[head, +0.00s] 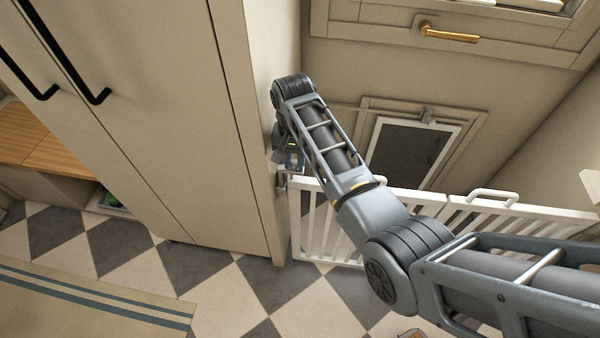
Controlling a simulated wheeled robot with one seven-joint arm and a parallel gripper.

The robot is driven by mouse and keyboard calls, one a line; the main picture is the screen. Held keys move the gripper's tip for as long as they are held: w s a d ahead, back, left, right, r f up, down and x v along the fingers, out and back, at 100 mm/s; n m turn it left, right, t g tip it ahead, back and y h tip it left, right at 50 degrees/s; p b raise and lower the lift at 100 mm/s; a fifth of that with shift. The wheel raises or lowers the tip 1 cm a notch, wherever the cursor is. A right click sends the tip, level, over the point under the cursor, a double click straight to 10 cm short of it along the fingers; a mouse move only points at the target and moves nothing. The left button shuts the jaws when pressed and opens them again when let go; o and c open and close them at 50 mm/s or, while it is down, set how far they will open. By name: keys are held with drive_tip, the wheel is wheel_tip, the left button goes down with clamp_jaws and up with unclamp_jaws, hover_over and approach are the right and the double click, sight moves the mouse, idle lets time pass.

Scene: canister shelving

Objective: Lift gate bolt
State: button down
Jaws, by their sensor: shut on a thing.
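A white slatted gate (314,222) stands at the right of the tall beige cabinet, its left end close to the cabinet's side panel. A small grey metal piece, which looks like the gate bolt (282,182), shows at the gate's top left corner. My arm reaches in from the lower right and bends down beside the cabinet. My gripper (287,170) is at that corner, pointing down, shut on the bolt. The fingers are small and partly hidden by my wrist, so the exact grasp and the bolt's height are hard to see.
The tall cabinet (150,110) with black handles stands close to the left of my gripper. Behind the gate is a wall with a dark-flapped pet door (405,155). A white handle (492,196) tops the gate's right part. The checkered floor (130,262) is mostly clear.

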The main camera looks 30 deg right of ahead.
drive_tip(key=shift+w+r, duration=0.15)
drive_tip(key=shift+r, duration=0.2)
drive_tip(key=c, duration=1.3)
unclamp_jaws()
drive_tip(key=o, duration=0.4)
drive_tip(key=shift+f, duration=0.1)
drive_tip(key=shift+c, duration=0.2)
drive_tip(key=shift+r, duration=3.9)
